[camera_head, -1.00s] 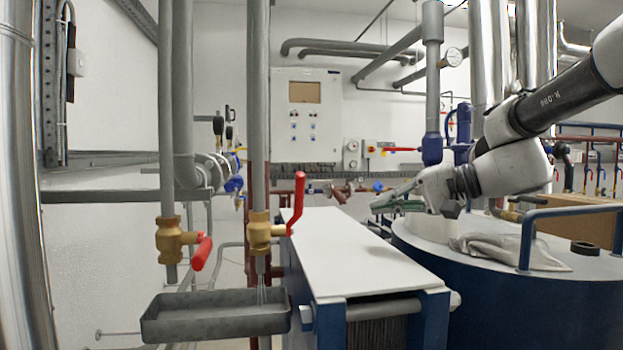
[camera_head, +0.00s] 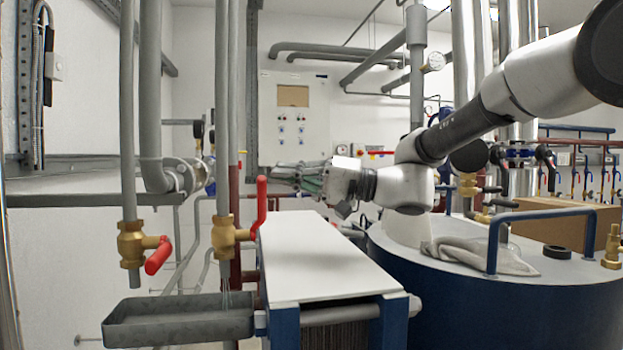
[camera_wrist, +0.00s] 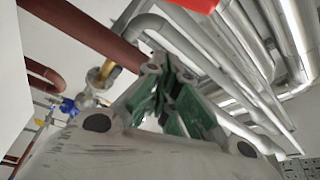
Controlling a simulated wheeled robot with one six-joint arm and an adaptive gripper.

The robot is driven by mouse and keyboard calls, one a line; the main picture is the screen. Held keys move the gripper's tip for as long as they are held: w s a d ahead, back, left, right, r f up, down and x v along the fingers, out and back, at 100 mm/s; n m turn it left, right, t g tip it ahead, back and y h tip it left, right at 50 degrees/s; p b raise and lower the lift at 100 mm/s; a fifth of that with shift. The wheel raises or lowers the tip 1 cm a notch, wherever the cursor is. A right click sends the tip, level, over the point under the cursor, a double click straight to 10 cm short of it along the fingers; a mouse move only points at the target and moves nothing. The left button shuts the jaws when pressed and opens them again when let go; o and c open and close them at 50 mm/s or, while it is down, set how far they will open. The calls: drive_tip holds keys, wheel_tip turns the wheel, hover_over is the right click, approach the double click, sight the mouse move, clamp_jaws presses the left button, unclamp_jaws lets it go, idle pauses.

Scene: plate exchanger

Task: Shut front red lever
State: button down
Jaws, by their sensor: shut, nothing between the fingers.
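Two brass valves with red levers sit on vertical grey pipes. The right valve (camera_head: 224,236) has its red lever (camera_head: 262,202) standing upright, and thin streams fall below it into a grey tray (camera_head: 180,329). The left valve (camera_head: 131,242) has its red lever (camera_head: 158,256) slanting down to the right. My gripper (camera_head: 275,177) is shut and empty, its green-padded fingers pointing left, just right of the upright lever's top in the picture; contact cannot be told. In the wrist view the shut fingers (camera_wrist: 166,78) point up, and a red piece (camera_wrist: 196,4), probably a lever, shows at the top edge.
The white-topped plate exchanger (camera_head: 315,262) stands below my gripper. A blue tank (camera_head: 490,290) with a blue rail (camera_head: 545,212) and a crumpled cloth (camera_head: 480,255) is at the right. A grey control box (camera_head: 293,115) hangs on the back wall. Pipes crowd the left.

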sight(259, 210)
drive_tip(key=s, duration=0.1)
drive_tip(key=s+a+f, duration=0.1)
drive_tip(key=s, duration=0.1)
drive_tip(key=shift+s+a+f, duration=0.1)
drive_tip(key=shift+s+f, duration=0.1)
idle(0.5)
